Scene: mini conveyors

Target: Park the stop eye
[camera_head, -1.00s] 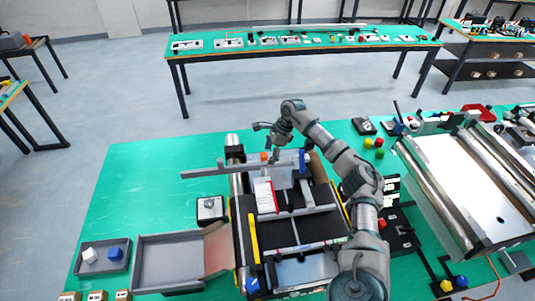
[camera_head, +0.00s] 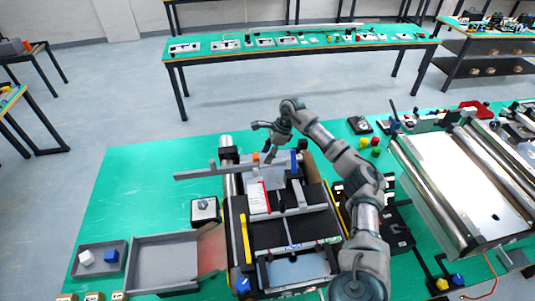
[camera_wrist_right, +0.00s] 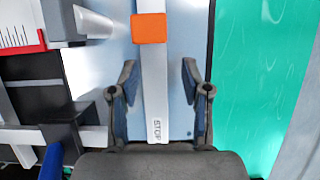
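A long pale grey bar (camera_head: 205,172) crosses the far end of the mini conveyor and sticks out past its left side. It carries a small orange block (camera_head: 256,157). My right gripper (camera_head: 270,145) is over the conveyor's far end. In the wrist view its fingers (camera_wrist_right: 158,85) are open, one on each side of the bar, with gaps. Contact depth cannot be told. My left gripper is out of view.
A blue post (camera_head: 294,161) stands close by the right gripper. A white card with a red edge (camera_head: 259,198) lies on the conveyor. A grey tray (camera_head: 163,262) and a small tray with cubes (camera_head: 82,271) sit left. The green table (camera_head: 140,180) is clear at far left.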

